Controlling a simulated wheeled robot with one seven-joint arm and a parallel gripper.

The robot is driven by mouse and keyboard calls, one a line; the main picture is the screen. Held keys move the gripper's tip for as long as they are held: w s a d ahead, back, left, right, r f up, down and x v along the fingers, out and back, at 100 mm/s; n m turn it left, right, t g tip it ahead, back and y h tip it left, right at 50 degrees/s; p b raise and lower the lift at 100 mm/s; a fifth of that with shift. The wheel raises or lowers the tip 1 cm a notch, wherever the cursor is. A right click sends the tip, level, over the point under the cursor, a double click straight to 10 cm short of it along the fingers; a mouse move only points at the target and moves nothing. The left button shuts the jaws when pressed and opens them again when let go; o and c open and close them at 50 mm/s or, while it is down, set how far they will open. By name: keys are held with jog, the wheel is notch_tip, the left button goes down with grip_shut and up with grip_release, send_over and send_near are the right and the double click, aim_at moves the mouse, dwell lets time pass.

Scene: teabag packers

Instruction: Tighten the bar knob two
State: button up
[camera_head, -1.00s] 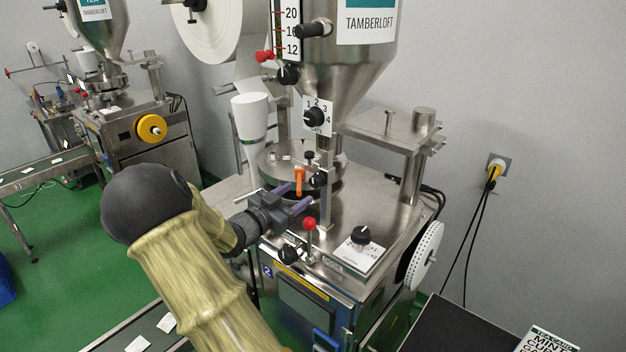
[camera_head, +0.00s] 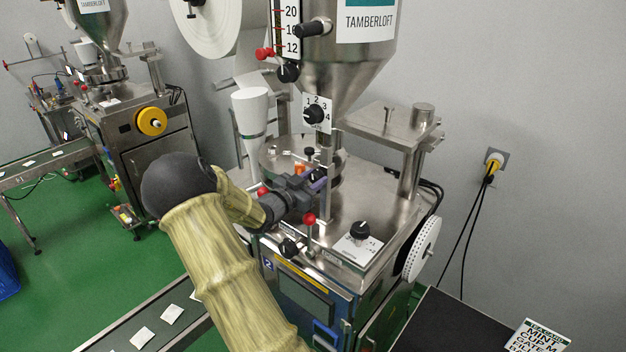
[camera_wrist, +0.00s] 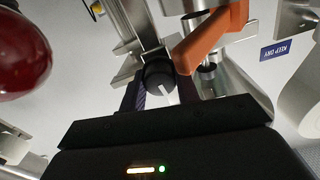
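A round black knob (camera_wrist: 158,75) with a white pointer line sits in the middle of the wrist view, on a metal bar. My gripper (camera_wrist: 160,93) has its two purple fingers on either side of this knob, apart, with the knob between or just past the tips; contact is not clear. In the head view my gripper (camera_head: 322,177) reaches over the machine's top plate beside the upright post. The gripper hides the knob there.
An orange lever (camera_wrist: 210,40) crosses close to the right finger. A red ball-topped lever (camera_head: 309,219) stands just in front of the gripper; a large red ball (camera_wrist: 22,45) fills the wrist view's left. Other black knobs (camera_head: 290,248) (camera_head: 360,231) sit on the machine.

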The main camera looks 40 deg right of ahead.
jog(key=shift+c, duration=1)
jog(key=shift+f+m+b, duration=0.15)
jog(key=shift+m+b, duration=0.15)
jog(key=shift+b, duration=0.6)
jog(key=shift+m+b, duration=0.45)
jog(key=shift+m, duration=0.05)
jog(key=o, duration=1)
jog(key=shift+c, duration=0.2)
jog(key=shift+a, duration=0.1)
